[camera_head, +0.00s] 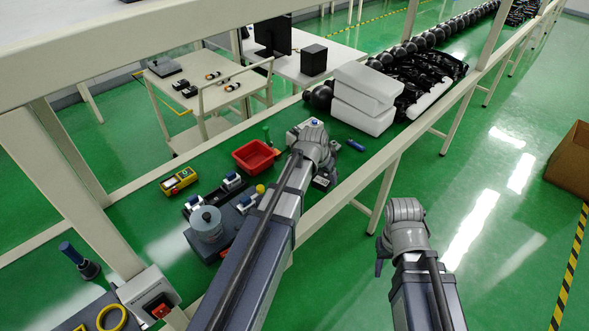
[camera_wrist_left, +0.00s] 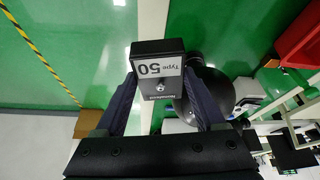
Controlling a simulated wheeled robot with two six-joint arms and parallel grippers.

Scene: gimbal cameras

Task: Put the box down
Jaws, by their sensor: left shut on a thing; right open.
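A small black box (camera_wrist_left: 157,72) with a white "Type 50" label and a small metal knob fills the middle of the left wrist view. My left gripper (camera_wrist_left: 160,88) is shut on it, one dark finger on each side. In the head view my left gripper (camera_head: 318,165) is over the workbench (camera_head: 345,178), near its front edge.
A red bin (camera_head: 255,157), a yellow control box (camera_head: 179,181) and a grey cylindrical device (camera_head: 207,225) are on the bench left of my left arm. White boxes (camera_head: 365,92) and black packed goods stand farther along. A cardboard box (camera_head: 570,160) is at the right edge.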

